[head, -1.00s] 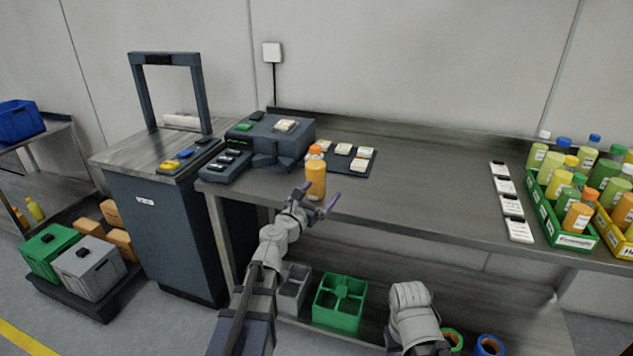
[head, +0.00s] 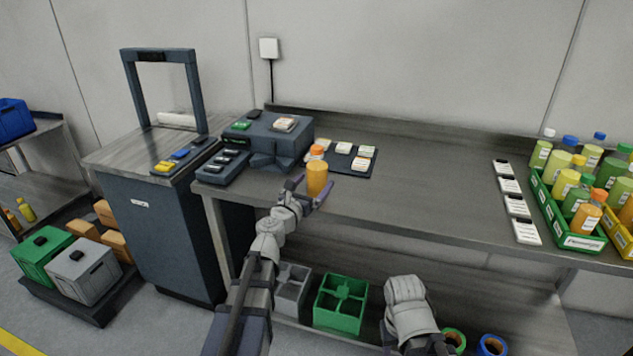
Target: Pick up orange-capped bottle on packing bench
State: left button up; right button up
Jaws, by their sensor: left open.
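The orange-capped bottle (head: 317,176) stands upright near the front edge of the packing bench (head: 420,200), holding orange liquid. My left gripper (head: 310,196) is open at the bottle's lower part, with a finger showing on each side of it in the picture. Whether the fingers touch the bottle I cannot tell. My right arm shows at the bottom, low in front of the bench; its fingers cannot be made out.
A dark machine (head: 268,138) and a dark mat with label cards (head: 352,158) lie behind the bottle. White cards (head: 517,206) and a green crate of bottles (head: 580,241) are at the right. The bench middle is clear.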

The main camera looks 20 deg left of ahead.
pick_arm(q)
jog(key=shift+w+d, duration=0.15)
jog(key=shift+w, duration=1.6)
jog(key=shift+w+d, duration=0.15)
jog(key=shift+w, duration=1.55)
jog(key=shift+s, duration=0.1)
grip_shut()
